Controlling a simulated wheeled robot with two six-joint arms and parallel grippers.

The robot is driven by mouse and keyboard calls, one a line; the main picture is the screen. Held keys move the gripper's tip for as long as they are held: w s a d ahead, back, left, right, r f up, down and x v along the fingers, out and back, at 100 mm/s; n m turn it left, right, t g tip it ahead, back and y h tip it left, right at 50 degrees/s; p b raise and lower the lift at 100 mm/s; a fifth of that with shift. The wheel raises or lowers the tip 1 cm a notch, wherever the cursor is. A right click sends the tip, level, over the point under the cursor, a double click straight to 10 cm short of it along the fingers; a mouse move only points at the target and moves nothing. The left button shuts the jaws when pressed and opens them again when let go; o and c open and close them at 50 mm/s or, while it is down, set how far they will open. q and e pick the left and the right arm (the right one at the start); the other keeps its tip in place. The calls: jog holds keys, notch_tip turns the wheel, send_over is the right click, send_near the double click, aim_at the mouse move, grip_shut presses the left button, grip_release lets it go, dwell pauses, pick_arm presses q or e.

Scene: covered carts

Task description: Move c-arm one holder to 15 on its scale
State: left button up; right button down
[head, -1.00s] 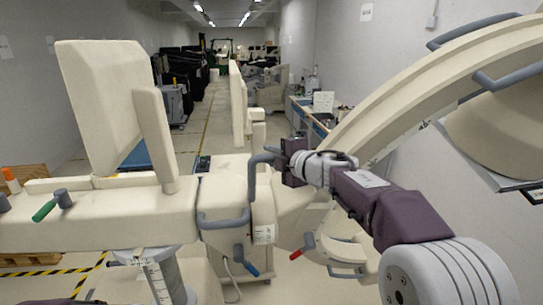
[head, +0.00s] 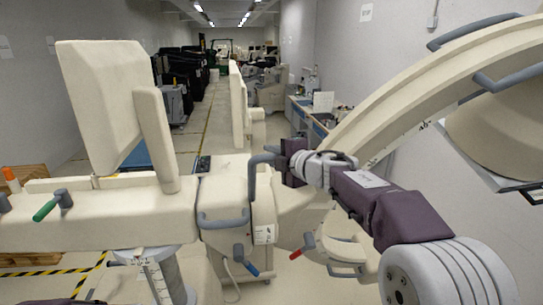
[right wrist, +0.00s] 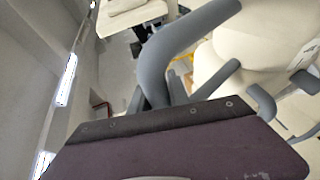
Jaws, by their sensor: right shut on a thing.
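The cream C-arm (head: 400,95) fills the right side of the head view, its curved arc rising to the upper right. Small dark scale marks show along the arc's edge; their numbers are too small to read. A cream holder block (head: 235,190) with grey handles stands left of the arc. My right gripper (head: 282,162) is shut on the upright grey handle (head: 258,180) beside this block. In the right wrist view the grey handle (right wrist: 155,75) curves up beyond the dark gripper body, which hides the fingertips. My left gripper is not in view.
A cream beam (head: 100,215) with a green-tipped lever (head: 47,208) crosses the left side above a grey column with a scale. Blue (head: 247,266) and red (head: 304,243) levers sit low in the middle. A wall stands close on the right; an aisle runs back.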

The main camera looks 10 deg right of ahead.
jog(key=shift+w+d+r+p, duration=0.15)
jog(key=shift+w+r+p, duration=0.65)
jog(key=shift+p, duration=0.2)
jog(key=c, duration=1.4)
grip_release()
jog(key=shift+w+f, duration=0.15)
jog(key=shift+w, duration=0.1)
jog(key=shift+o, duration=0.7)
jog(key=shift+w+f, duration=0.1)
pick_arm(q)
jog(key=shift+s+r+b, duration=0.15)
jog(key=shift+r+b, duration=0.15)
jog(key=shift+b, duration=0.45)
pick_arm(e)
jog(key=v, duration=0.9)
jog(key=shift+s, duration=0.25)
